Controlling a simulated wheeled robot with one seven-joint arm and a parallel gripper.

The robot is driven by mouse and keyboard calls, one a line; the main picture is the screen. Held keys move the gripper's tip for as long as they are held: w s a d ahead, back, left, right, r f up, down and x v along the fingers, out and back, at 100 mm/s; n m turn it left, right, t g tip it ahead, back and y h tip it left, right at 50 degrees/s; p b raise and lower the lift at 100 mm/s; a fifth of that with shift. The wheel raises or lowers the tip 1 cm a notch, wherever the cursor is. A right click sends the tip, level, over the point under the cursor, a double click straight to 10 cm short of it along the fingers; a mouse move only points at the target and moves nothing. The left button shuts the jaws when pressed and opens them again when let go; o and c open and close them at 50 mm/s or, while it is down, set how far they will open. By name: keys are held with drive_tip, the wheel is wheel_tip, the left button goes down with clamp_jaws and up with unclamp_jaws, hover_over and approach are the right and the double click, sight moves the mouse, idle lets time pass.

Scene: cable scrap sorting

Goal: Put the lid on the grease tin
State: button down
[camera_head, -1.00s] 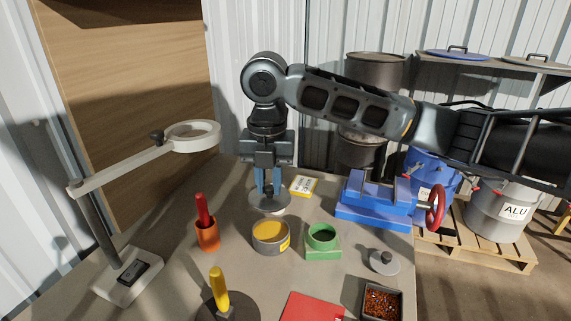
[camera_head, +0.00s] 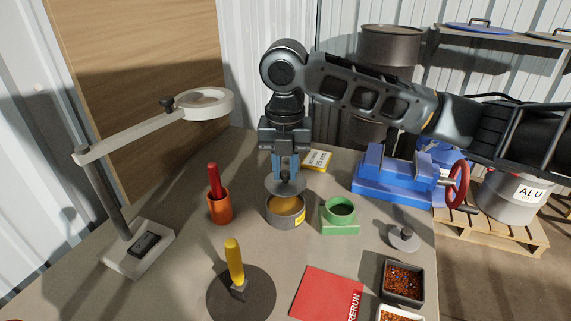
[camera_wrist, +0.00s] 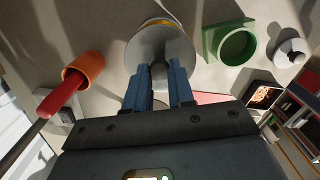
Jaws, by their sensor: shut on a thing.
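My gripper (camera_head: 286,177) points down and is shut on the knob of the round grey lid (camera_head: 270,186). The lid is above the tin's back part, and grease shows below its front edge. In the wrist view the lid (camera_wrist: 145,48) hides most of the tin, with a thin yellow edge (camera_wrist: 158,21) beyond it. Whether lid and rim touch, I cannot tell.
An orange cup (camera_head: 221,211) with a red handle stands left of the tin, and a green block with a round opening (camera_head: 340,225) stands right. A small knobbed grey disc (camera_head: 404,242), a blue vise (camera_head: 392,184) and a yellow-handled tool (camera_head: 234,262) are nearby.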

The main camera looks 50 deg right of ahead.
sight(285, 183)
drive_tip(key=shift+f+b, duration=1.7)
drive_tip(key=shift+f, duration=0.9)
drive_tip(key=c, duration=0.9)
unclamp_jaws()
drive_tip(key=shift+r, duration=0.1)
